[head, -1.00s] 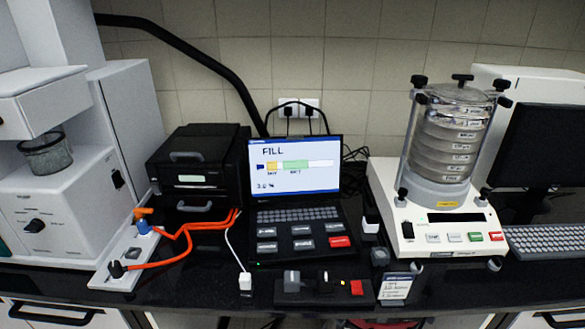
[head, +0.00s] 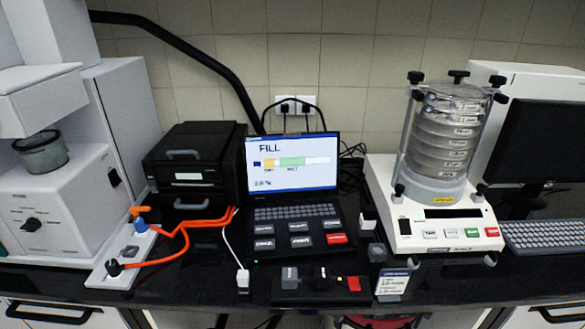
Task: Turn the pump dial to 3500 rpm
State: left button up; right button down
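No dial is legibly marked as the pump dial. A black knob (head: 31,225) with small, unreadable markings around it is on the front of the white machine (head: 70,205) at the left. Another black knob (head: 114,268) sits at the front of a white panel (head: 124,250) with orange hoses (head: 185,232). A black box (head: 195,165) with a small lit display stands behind the hoses. The laptop screen (head: 291,163) reads "FILL" above a coloured bar, with a small percentage below. Neither of my grippers is in view.
A sieve stack (head: 440,135) stands clamped on a white shaker base (head: 430,210) at the right, with a keyboard (head: 545,236) beside it. A low black control strip (head: 322,287) with a red part lies along the front edge. The black bench is narrow and crowded.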

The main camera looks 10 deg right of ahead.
aim_at(32, 224)
jog(key=j+u, duration=0.1)
jog(key=u, duration=1.25)
